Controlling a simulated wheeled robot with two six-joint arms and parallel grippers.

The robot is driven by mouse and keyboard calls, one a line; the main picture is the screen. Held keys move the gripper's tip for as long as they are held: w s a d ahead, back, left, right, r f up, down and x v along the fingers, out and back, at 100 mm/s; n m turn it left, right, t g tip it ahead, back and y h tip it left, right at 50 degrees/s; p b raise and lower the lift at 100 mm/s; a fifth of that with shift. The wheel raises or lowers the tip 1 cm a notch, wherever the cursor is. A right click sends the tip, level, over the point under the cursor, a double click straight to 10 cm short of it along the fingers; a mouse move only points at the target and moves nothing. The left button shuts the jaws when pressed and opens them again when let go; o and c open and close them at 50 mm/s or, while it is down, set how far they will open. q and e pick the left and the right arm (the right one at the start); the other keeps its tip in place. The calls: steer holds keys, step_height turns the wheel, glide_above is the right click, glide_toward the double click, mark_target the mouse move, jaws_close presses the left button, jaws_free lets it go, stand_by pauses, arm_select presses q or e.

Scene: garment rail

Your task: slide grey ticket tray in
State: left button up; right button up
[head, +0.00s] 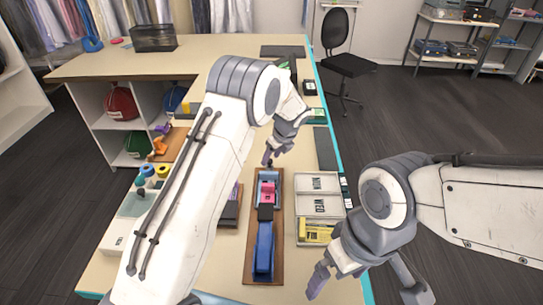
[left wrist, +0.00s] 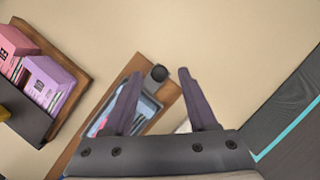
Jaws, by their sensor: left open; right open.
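A grey-blue tray (head: 267,176) sits at the far end of a long wooden board (head: 249,258) on the table. A pink block (head: 267,192) and a blue device (head: 264,250) are also on the board. My right gripper (head: 368,286) is open and empty, right of the board.
White labelled trays (head: 318,206), the front one with a yellow item, stand right of the board. Another wooden board with pink and purple boxes (left wrist: 50,85) is to the left in the wrist view. A black chair (head: 343,60) stands behind.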

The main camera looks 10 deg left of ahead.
arm_select(q)
steer(key=shift+w+a+f, duration=0.1)
steer(key=shift+a+f, duration=0.1)
steer(key=shift+f, duration=0.3)
steer(key=shift+c, duration=0.3)
jaws_close()
steer(key=shift+d, duration=0.1)
stand_by(0.8)
